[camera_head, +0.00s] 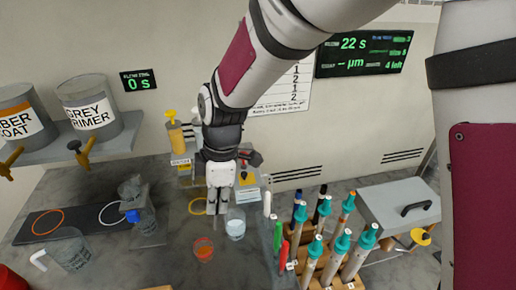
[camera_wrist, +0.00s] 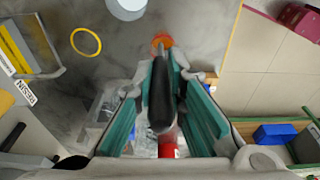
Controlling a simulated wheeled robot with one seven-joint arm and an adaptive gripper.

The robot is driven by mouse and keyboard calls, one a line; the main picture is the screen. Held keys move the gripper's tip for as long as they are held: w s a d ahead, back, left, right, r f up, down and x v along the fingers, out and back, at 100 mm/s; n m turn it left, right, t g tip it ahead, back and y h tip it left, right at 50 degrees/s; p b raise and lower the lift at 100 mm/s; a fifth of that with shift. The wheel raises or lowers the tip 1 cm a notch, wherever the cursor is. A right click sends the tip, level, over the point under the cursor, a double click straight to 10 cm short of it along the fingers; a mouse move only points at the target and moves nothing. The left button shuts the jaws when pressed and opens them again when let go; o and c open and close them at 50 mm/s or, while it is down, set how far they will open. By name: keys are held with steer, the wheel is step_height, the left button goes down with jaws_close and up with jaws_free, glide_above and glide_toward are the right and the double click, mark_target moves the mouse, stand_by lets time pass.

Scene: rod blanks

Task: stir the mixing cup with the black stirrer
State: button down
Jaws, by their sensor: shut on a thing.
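My gripper (camera_wrist: 160,75) is shut on the black stirrer (camera_wrist: 160,95), whose dark handle runs between the teal finger pads in the wrist view. In the head view my gripper (camera_head: 216,208) points down over the bench; the stirrer is not clear there. A small cup with orange contents (camera_head: 204,249) stands in front of the gripper. It also shows just beyond the stirrer's far end (camera_wrist: 162,41); I cannot tell if the stirrer enters it. A clear cup with pale contents (camera_head: 235,225) stands right of the gripper. Which cup is the mixing cup is not marked.
A rack of teal-capped tools (camera_head: 330,262) stands at front right, with a white (camera_head: 267,204) and a green (camera_head: 277,236) stick beside it. A yellow ring (camera_wrist: 86,41) lies on the bench. Clear jugs (camera_head: 68,250) stand left. A grey case (camera_head: 395,205) is far right.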

steer(key=s+a+f+b, duration=0.1)
steer(key=a+f+b, duration=0.2)
steer(key=f, duration=0.7)
steer(key=shift+s+a+f+b, duration=0.25)
steer(key=shift+f+b, duration=0.1)
steer(key=shift+b, duration=0.55)
stand_by(0.7)
